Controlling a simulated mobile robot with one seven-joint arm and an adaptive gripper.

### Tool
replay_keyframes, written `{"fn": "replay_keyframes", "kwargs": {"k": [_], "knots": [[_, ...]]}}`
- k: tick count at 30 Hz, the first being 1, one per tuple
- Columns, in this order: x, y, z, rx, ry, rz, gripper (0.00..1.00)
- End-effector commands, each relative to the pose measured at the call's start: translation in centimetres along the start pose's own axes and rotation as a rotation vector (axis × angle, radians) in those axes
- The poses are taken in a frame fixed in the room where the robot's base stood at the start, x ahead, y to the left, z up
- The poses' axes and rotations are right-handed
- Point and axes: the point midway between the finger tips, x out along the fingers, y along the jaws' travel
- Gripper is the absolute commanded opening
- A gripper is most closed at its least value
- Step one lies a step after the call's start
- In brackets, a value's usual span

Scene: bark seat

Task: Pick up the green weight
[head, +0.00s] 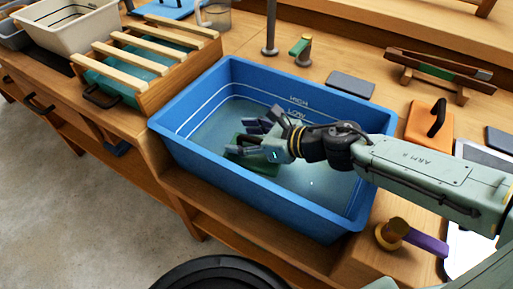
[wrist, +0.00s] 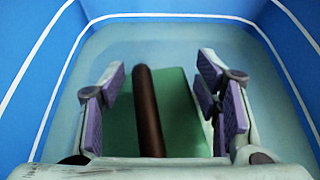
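The green weight (head: 262,166) lies in the blue tub (head: 172,146), partly hidden behind my gripper in the head view. In the wrist view the green weight (wrist: 183,112) is a green block with a dark brown bar-like handle (wrist: 148,110) across its top. My gripper (head: 252,139) reaches down into the tub just above the weight. In the wrist view my gripper (wrist: 162,100) is open, with purple-padded fingers on both sides of the handle. Gaps show between the pads and the handle, so nothing is held.
The tub's walls stand around my gripper, with white level lines marked HIGH and LOW. A slatted wooden rack (head: 155,55) is at left. An orange block with a black handle (head: 430,122) and a grey slab (head: 351,85) lie beyond the tub.

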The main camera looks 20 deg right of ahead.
Motion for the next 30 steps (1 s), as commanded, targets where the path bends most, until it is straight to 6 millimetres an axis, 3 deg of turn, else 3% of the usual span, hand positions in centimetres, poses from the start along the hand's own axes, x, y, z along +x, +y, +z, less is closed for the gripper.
{"fn": "replay_keyframes", "kwargs": {"k": [24,30], "knots": [[0.02,0.06,-0.05,0.002,0.0,0.001,0.0],[0.01,0.06,0.0,0.002,0.0,0.002,0.0]]}}
